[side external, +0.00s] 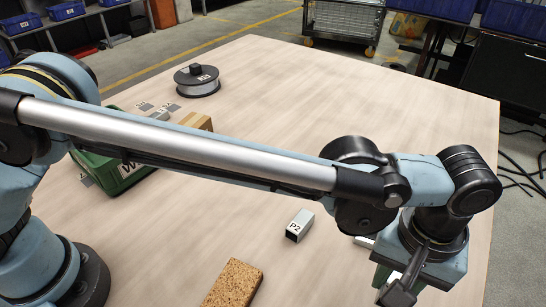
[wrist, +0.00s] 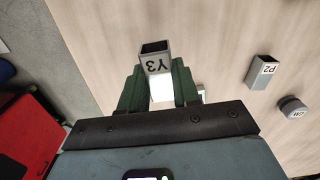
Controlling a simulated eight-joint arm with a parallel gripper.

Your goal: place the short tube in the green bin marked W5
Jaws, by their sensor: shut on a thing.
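My gripper (wrist: 160,84) has its green fingers shut on a grey square metal tube marked Y3 (wrist: 154,62) in the wrist view. The tube's dark open end points away from the gripper. Another square tube marked P2 (side external: 300,225) lies on the table, left of my gripper (side external: 383,276) in the side view; it also shows in the wrist view (wrist: 262,71). The green bin (side external: 95,166) stands at the left in the side view, partly behind my arm. Only the start of its label, a W, shows. The held tube is not clear in the side view.
A cork block (side external: 233,283) lies near the front. A cardboard box (side external: 197,121) and a round black-topped spool (side external: 197,80) stand near the bin. A small marked cylinder (wrist: 292,107) lies near P2. The table's middle and far right are clear.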

